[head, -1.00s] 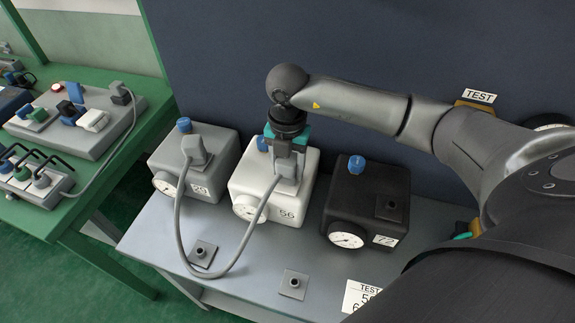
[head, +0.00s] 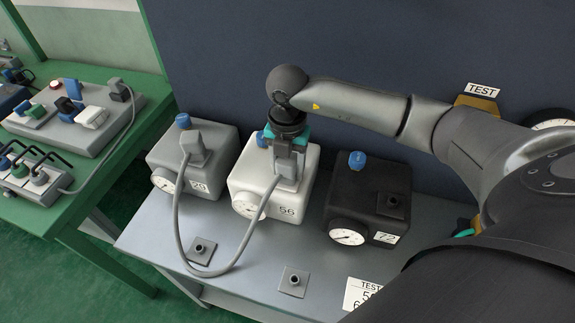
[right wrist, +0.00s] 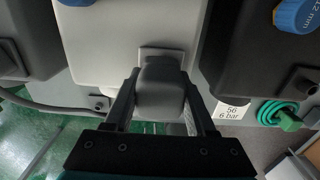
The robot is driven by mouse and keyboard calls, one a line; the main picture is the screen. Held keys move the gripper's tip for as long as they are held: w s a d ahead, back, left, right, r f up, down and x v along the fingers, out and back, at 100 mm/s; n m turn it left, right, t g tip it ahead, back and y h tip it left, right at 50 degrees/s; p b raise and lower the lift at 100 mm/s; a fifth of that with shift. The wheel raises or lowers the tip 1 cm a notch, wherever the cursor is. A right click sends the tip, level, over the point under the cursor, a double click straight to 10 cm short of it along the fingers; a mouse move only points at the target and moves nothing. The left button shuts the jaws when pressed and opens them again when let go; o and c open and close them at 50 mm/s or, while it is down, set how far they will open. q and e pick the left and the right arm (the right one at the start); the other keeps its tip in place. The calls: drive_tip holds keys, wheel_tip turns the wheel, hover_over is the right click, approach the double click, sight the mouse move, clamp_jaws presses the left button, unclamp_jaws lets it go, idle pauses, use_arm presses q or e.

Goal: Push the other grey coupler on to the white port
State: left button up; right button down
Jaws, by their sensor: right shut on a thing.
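The white box (head: 246,182), marked 56, stands between a grey box and a black box on the grey bench. A grey coupler (head: 287,169) sits over the port on its top, with a grey hose (head: 177,220) attached. In the right wrist view the coupler (right wrist: 160,92) is between my fingers, in front of the port's square plate (right wrist: 160,51); I cannot tell if it is fully seated. My right gripper (head: 289,152) is shut on it from above. The hose's other coupler (head: 193,146) stands on the grey box (head: 206,180). My left gripper is not in view.
The black box (head: 372,184), marked 72, stands close on the right with a bare port (head: 392,201). Two empty holders (head: 201,250) (head: 293,281) are on the bench's front part. The hose loops over the bench. A dark blue panel (head: 220,60) rises behind.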

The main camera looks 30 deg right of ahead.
drive_tip(key=shift+w+f, duration=0.15)
idle(0.6)
drive_tip(key=shift+c, duration=0.7)
unclamp_jaws()
